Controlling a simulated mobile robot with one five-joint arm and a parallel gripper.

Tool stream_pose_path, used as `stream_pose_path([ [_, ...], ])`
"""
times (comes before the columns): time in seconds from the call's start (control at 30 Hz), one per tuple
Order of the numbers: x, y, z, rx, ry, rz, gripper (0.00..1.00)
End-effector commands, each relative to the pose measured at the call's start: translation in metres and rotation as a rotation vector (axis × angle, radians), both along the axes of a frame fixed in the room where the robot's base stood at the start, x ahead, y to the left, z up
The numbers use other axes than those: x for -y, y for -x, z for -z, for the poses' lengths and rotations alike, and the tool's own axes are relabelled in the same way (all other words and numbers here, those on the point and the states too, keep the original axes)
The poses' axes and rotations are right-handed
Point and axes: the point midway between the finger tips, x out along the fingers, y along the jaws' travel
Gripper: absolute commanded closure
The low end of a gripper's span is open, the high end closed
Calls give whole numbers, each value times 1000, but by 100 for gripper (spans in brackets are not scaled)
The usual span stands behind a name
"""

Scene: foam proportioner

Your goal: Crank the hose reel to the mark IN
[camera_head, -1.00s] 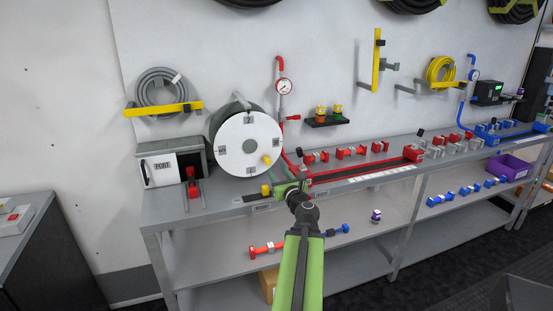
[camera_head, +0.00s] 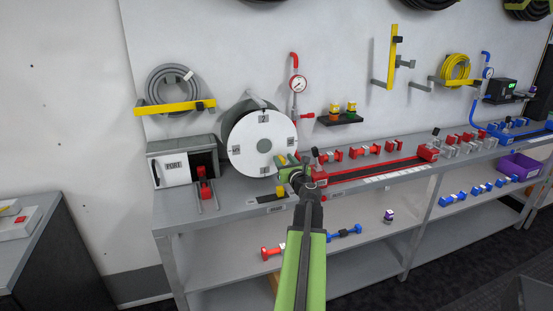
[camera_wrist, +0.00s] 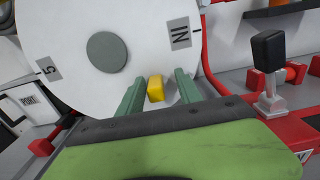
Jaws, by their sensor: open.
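The hose reel's round white face (camera_head: 243,135) stands on the bench, with a grey hub at its centre. The yellow crank knob (camera_wrist: 155,88) sits on the face at the lower right, between the IN side and the bottom. My gripper (camera_wrist: 157,90) is open, with one green finger on each side of the knob. A gap shows beside the knob, so I cannot tell if either finger touches it. In the head view my gripper (camera_head: 285,166) partly covers the knob.
A black-handled lever (camera_wrist: 268,60) stands close to the right of my gripper. A red pipe with a gauge (camera_head: 298,84) rises behind the reel's right side. A grey box with a PORT label (camera_head: 174,166) and a red slider (camera_head: 204,186) stand left of the reel.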

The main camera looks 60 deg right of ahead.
Motion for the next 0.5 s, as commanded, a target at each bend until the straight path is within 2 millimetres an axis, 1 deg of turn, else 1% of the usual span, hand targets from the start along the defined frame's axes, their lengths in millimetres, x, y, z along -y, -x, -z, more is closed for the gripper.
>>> stream_pose_path([
  [0.17, -5, -7, 0, 0, 0, -10, 58],
  [0.4, -11, -13, 0, 0, 0, -18, 90],
  [0.5, -11, -14, 0, 0, 0, -20, 100],
])
